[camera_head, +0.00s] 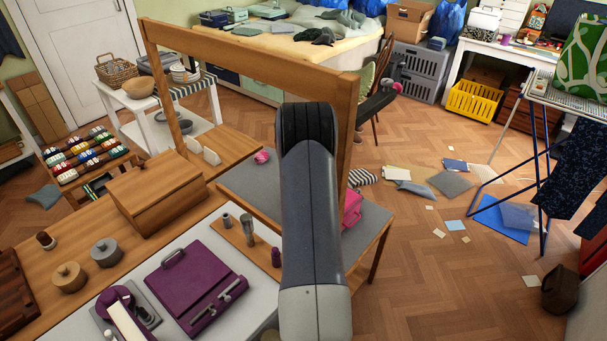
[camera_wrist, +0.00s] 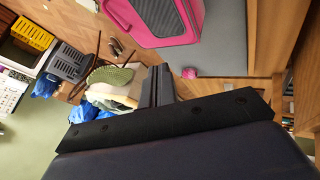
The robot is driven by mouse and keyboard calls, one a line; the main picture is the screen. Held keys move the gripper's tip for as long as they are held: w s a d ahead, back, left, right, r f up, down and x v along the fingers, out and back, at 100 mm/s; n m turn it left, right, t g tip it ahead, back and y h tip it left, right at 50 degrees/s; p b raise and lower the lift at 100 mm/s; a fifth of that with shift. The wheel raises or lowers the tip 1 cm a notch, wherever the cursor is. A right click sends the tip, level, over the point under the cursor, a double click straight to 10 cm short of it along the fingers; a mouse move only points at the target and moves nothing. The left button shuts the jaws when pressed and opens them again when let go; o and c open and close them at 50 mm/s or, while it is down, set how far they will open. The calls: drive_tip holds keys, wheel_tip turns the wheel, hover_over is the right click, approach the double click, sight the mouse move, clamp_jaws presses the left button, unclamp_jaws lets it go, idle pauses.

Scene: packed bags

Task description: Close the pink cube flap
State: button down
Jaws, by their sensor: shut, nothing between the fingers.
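The pink cube (camera_head: 352,207) is on the grey mat at the right end of the wooden bench, mostly hidden behind my arm. In the wrist view a pink-edged panel with grey mesh (camera_wrist: 158,22) shows at the top, cut off by the frame. I cannot tell the flap's angle from this. My gripper (camera_wrist: 158,84) is shut and empty, its dark fingers together below the pink panel in that view and apart from it. A small pink item (camera_head: 262,156) lies on the mat farther back; it also shows in the wrist view (camera_wrist: 189,73).
A wooden frame (camera_head: 250,60) stands over the bench, its right post beside my arm. A wooden box (camera_head: 150,195), a purple case (camera_head: 197,285) and several small jars are at the left. Papers and cards lie on the floor at the right, with open floor around them.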

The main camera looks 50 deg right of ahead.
drive_tip(key=shift+r, duration=0.15)
drive_tip(key=b+v, duration=0.1)
drive_tip(key=v, duration=0.9)
drive_tip(key=shift+s+a+r, duration=0.15)
drive_tip(key=shift+r, duration=0.1)
drive_tip(key=shift+f, duration=0.1)
